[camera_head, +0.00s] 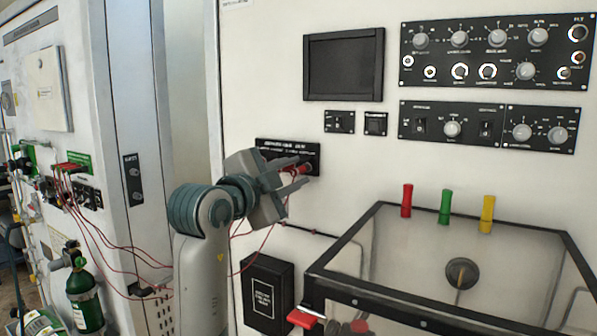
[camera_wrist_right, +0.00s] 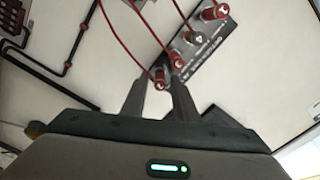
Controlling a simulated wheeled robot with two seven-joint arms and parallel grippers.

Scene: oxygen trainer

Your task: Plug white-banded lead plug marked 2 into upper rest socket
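A black socket panel (camera_head: 275,150) with white lettering is on the white wall in the head view; it also shows slanted in the wrist view (camera_wrist_right: 228,25). Red lead plugs sit at it in the wrist view: one (camera_wrist_right: 160,80) near the fingertips, one (camera_wrist_right: 177,62) just beyond, and one (camera_wrist_right: 215,12) at the far end. A pale round fitting (camera_wrist_right: 193,37) lies between. Plug numbers and the white band are too small to tell. My right gripper (camera_head: 295,180) is at the panel, its fingers (camera_wrist_right: 160,86) apart on either side of the nearest plug. My left gripper is out of view.
Thin red leads (camera_head: 106,262) hang from a red fitting on the left cabinet. A black-framed clear box (camera_head: 415,240) stands at right, with red, green and yellow clips (camera_head: 445,207) on its rim. A black wall box (camera_head: 267,292) is below the panel.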

